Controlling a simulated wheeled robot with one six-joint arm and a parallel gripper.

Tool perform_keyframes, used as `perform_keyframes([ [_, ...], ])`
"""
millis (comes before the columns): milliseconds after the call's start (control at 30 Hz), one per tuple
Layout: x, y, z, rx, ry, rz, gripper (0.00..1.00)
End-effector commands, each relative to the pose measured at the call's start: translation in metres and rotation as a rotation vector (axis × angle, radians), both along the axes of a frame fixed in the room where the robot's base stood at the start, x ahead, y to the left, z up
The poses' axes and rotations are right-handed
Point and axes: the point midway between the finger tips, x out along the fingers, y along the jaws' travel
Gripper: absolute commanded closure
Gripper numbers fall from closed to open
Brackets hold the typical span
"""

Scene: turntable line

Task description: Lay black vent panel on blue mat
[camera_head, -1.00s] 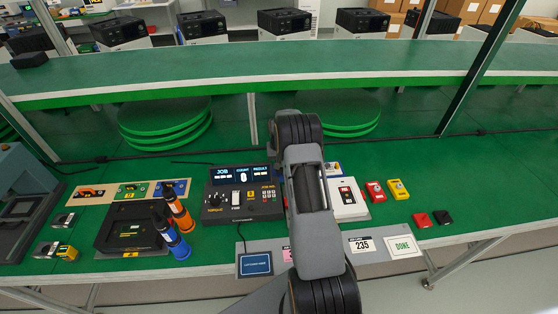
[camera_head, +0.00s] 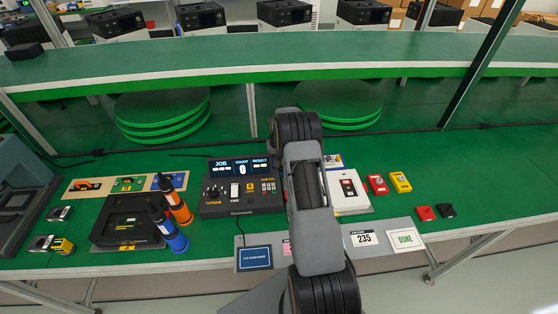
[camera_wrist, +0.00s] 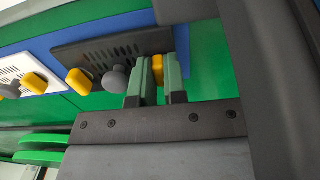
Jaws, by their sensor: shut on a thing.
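In the wrist view, a black vent panel (camera_wrist: 98,50) with slots shows in front of the blue mat (camera_wrist: 188,62). It has a grey knob (camera_wrist: 117,78) and a yellow knob (camera_wrist: 78,82). My gripper (camera_wrist: 157,78) is shut on another yellow knob (camera_wrist: 158,66) at the panel's right end. I cannot tell whether the panel touches the mat.
A white vent panel (camera_wrist: 40,68) lies left of the black one in the wrist view. In the head view, a control box (camera_head: 238,200) and orange (camera_head: 178,210) and blue (camera_head: 172,238) bottles stand left of my arm. Red (camera_head: 376,184) and yellow (camera_head: 400,182) boxes stand right.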

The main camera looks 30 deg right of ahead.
Motion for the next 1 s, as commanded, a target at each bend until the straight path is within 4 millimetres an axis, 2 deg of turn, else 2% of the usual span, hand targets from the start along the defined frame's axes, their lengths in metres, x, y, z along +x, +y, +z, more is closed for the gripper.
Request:
perform_keyframes([
  [800,0.000,0.000,-0.012,0.000,0.000,0.000,1.00],
  [833,0.000,0.000,-0.012,0.000,0.000,0.000,0.87],
  [1000,0.000,0.000,-0.012,0.000,0.000,0.000,0.71],
])
